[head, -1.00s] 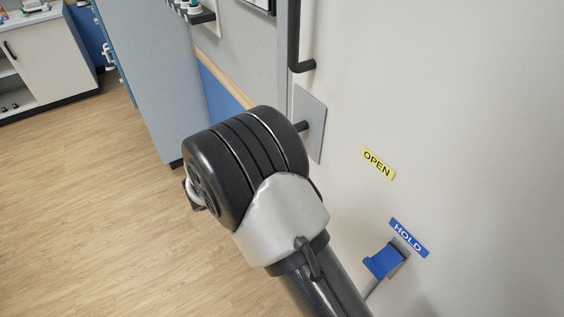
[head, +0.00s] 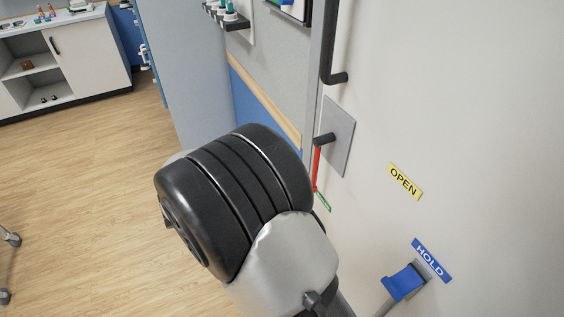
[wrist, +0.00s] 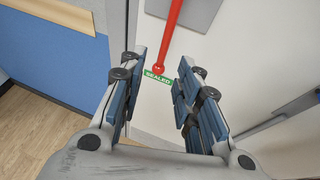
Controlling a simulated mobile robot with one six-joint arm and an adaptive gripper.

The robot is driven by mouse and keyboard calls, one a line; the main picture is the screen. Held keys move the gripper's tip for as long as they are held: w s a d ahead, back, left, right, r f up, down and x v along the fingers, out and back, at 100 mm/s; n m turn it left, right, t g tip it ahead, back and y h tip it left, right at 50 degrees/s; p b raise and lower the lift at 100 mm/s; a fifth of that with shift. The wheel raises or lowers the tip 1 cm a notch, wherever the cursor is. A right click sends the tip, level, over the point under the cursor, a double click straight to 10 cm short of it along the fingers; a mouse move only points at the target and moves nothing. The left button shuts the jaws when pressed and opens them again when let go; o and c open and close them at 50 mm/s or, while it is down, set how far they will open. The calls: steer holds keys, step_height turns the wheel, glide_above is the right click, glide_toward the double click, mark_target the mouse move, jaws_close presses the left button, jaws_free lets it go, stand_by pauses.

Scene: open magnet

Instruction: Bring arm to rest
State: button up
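My gripper (wrist: 155,105) shows in the wrist view with its two fingers apart and nothing between them. Beyond the fingertips a red lever (wrist: 170,38) hangs down, its rounded end beside a green "SEALED" label (wrist: 158,76). The lever also shows in the head view (head: 316,168), below a dark pivot on a grey plate (head: 338,146). My gripper is hidden in the head view, where my dark arm joint and silver link fill the lower middle. I cannot tell how far the fingers are from the lever.
The pale door panel bears a black handle (head: 333,76), a yellow "OPEN" label (head: 404,181), a blue "HOLD" label (head: 431,260) and a blue clip-like part (head: 403,282). A white cabinet (head: 85,55) stands far left. The wooden floor (head: 90,160) is mostly clear.

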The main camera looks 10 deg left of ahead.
steer(key=s+d+r+m+g, duration=0.2)
steer(key=s+d+r+m, duration=0.15)
steer(key=d, duration=0.35)
steer(key=s+d+r+m+g+y, duration=0.1)
steer(key=s+d+r+m+g, duration=0.15)
steer(key=d+m, duration=0.35)
steer(key=s+d+r+m+g, duration=0.2)
steer(key=d+r+m+g, duration=0.1)
steer(key=d, duration=0.5)
steer(key=s+d+r+m+y, duration=0.1)
steer(key=s+d+m+y, duration=0.2)
steer(key=s+m, duration=0.5)
steer(key=s+d+r+m+t+y, duration=0.1)
steer(key=s+d+r+m+y, duration=0.1)
steer(key=s+m+y, duration=0.2)
steer(key=s+m, duration=0.3)
steer(key=s, duration=0.2)
steer(key=shift+s+d+m, duration=0.2)
steer(key=shift+d+m, duration=0.15)
steer(key=shift+d, duration=0.05)
